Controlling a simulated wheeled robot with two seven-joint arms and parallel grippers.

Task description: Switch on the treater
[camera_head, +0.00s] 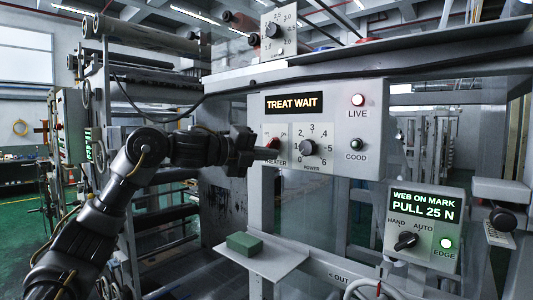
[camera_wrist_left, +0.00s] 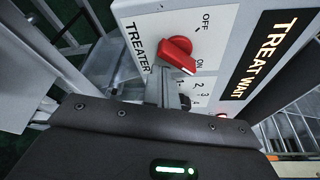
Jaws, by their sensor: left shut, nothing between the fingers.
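The treater switch is a red knob on a pale panel (camera_head: 345,120). In the left wrist view the red knob (camera_wrist_left: 177,52) sits between the TREATER label and the OFF and ON marks. The near end of its slanted handle lies close to ON. In the head view the knob (camera_head: 273,142) is partly hidden by my left gripper (camera_head: 277,154). My left gripper is shut and empty, its fingertips right at the knob; I cannot tell whether they touch it. The display (camera_head: 294,104) reads TREAT WAIT. My right gripper is not in view.
A black POWER dial (camera_head: 308,147) is close right of the fingertips. The LIVE lamp (camera_head: 358,100) glows; the GOOD lamp (camera_head: 357,144) looks dark. Below are a shelf (camera_head: 262,262) with a green block (camera_head: 244,244) and a HAND/AUTO box (camera_head: 425,232).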

